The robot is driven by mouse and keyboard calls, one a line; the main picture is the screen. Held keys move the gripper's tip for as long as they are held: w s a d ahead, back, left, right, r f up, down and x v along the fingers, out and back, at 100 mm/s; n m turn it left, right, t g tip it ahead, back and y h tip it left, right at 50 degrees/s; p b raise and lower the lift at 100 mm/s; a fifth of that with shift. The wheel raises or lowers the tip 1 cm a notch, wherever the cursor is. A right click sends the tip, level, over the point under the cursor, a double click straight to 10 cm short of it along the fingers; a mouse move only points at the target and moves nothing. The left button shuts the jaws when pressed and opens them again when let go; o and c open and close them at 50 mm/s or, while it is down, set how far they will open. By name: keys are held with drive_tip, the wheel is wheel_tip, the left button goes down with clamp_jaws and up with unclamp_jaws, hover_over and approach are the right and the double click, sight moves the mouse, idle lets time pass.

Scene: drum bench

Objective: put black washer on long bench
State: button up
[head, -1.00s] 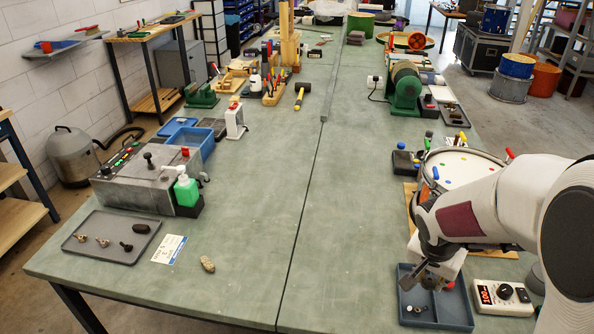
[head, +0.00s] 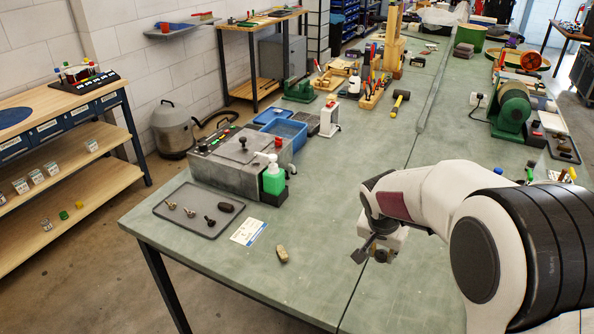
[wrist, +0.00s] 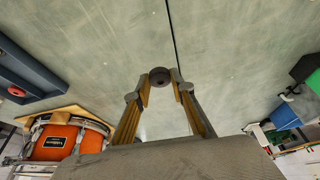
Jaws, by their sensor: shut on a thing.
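My gripper (head: 367,252) is over the near part of the long bench (head: 325,190), close to the dark seam. In the wrist view, my gripper (wrist: 163,90) is shut on the black washer (wrist: 160,76), a small dark round disc with a hole between the fingertips. The bench's grey-green top (wrist: 225,50) shows beneath it, and the washer is held above it. The washer cannot be made out in the head view.
A grey tray (head: 182,228) with small parts, a white card (head: 248,232) and a tan lump (head: 281,254) lie left of my gripper. The bench around the gripper is clear.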

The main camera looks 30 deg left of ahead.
drive_tip(key=w+a+r+n, duration=0.1)
drive_tip(key=a+r, duration=0.2)
drive_tip(key=a, duration=0.8)
drive_tip(key=shift+w+r+n+y, duration=0.25)
drive_tip(key=shift+w+n+y, duration=0.15)
drive_tip(key=shift+f, duration=0.1)
hover_over(340, 255)
drive_tip(key=s, duration=0.1)
drive_tip(key=shift+s+f, duration=0.2)
drive_tip(key=shift+f, duration=2.85)
drive_tip(key=shift+f, duration=0.1)
drive_tip(key=shift+f, duration=1.75)
